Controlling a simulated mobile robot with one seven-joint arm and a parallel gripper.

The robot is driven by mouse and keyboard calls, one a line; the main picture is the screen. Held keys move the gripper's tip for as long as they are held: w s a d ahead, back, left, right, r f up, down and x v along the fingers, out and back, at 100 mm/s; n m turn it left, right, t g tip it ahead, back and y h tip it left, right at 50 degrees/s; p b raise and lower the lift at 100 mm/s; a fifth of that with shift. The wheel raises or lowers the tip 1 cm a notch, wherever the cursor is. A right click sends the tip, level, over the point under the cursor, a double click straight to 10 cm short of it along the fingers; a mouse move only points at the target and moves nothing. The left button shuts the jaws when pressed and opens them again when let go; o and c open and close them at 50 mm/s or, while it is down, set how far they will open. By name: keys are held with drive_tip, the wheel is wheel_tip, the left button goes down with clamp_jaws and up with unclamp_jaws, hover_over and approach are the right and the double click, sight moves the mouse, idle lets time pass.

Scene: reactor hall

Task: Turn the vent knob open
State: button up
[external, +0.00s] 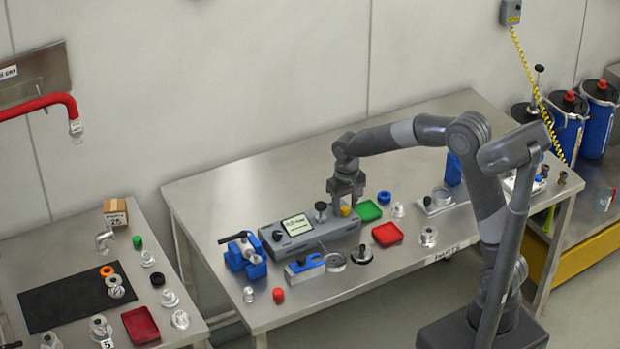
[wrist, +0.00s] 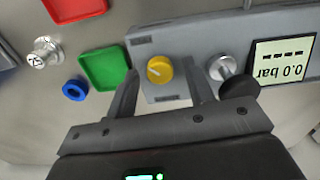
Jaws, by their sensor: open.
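The vent knob appears to be the yellow round knob (wrist: 159,69) with a pale pointer line, on the right end of the grey console in the external view (external: 345,210). My gripper (wrist: 160,85) is open above it, pointing down. In the wrist view its two fingers stand on either side of the knob with gaps, and nothing is between them but the knob below. The grey console (external: 318,236) carries a display (wrist: 282,62) reading 0.0 bar. Contact between fingers and knob cannot be told.
A black-knobbed metal valve (wrist: 224,68) sits close beside one finger. A green tray (external: 368,210), a red tray (external: 387,234) and a blue ring (external: 384,197) lie right of the console. A blue vise (external: 246,258) stands left. The table's back left is clear.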

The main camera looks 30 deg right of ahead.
sight(347, 208)
drive_tip(key=shift+r, duration=0.1)
wheel_tip(347, 208, up, 11)
idle(0.5)
drive_tip(key=shift+f, duration=0.2)
drive_tip(key=s+d+r+t, duration=0.2)
drive_tip(key=s+d+r, duration=0.1)
drive_tip(key=s+d, duration=0.6)
drive_tip(key=s+d+r+t, duration=0.2)
drive_tip(key=s+d+r, duration=0.1)
drive_tip(key=s+d, duration=0.55)
drive_tip(key=s+d+f+m+t, duration=0.1)
drive_tip(key=s+d+f, duration=0.2)
drive_tip(key=s, duration=0.4)
drive_tip(key=shift+s+d+f+t, duration=0.2)
drive_tip(key=shift+s+d+t, duration=0.1)
drive_tip(key=shift+d, duration=0.45)
